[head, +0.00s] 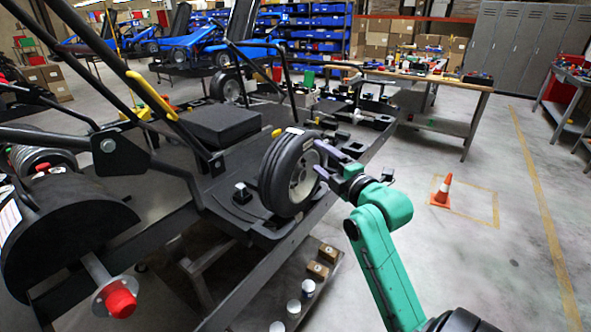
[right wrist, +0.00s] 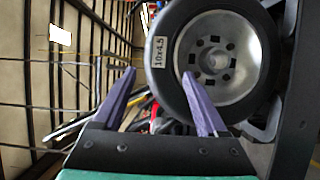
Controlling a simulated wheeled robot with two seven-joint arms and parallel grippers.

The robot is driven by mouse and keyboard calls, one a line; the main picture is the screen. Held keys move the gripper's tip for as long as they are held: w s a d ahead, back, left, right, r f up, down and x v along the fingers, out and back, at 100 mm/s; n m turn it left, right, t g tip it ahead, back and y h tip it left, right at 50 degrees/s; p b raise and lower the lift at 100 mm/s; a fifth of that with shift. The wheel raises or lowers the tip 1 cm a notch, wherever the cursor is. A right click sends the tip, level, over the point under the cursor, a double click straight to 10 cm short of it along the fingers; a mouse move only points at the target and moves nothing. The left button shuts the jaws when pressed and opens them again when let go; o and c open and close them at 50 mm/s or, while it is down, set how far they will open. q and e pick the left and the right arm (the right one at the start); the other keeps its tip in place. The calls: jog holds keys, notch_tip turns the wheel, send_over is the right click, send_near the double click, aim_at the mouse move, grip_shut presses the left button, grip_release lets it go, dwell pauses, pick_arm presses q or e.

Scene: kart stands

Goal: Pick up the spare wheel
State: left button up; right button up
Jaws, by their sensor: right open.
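The spare wheel (head: 289,172) is a black tyre with a grey hub. It stands upright in the black tray at the end of the kart stand (head: 262,235). My right gripper (head: 328,164) is at the hub side of the wheel, its fingers apart. In the right wrist view the wheel (right wrist: 216,58) fills the upper right, with a "10x4.5" label on its tyre. The right gripper (right wrist: 152,92) is open there; one finger overlaps the hub and the other is left of the tyre. My left gripper is not in view.
A bare axle with a red cap (head: 118,298) sticks out at the lower left. Several small cans and blocks (head: 308,287) sit on the stand's lower shelf. An orange cone (head: 442,191) stands on open floor at right. A workbench (head: 440,82) is behind.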

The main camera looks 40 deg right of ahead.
aim_at(303, 145)
jog(key=w, duration=0.2)
jog(key=w+r+p, duration=0.1)
jog(key=w, duration=0.1)
jog(key=shift+w, duration=0.4)
jog(key=w, duration=0.2)
jog(key=w+d+p, duration=0.1)
jog(key=w, duration=0.1)
jog(key=w+p, duration=0.1)
jog(key=w, duration=0.1)
jog(key=shift+w+d+f, duration=0.25)
jog(key=shift+f, duration=0.05)
jog(key=shift+w+f, duration=0.2)
jog(key=shift+w, duration=0.15)
grip_shut()
jog(key=shift+s+d+r, duration=0.1)
jog(key=shift+r, duration=0.25)
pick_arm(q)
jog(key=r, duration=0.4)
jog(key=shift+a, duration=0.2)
pick_arm(e)
jog(key=shift+f, duration=0.1)
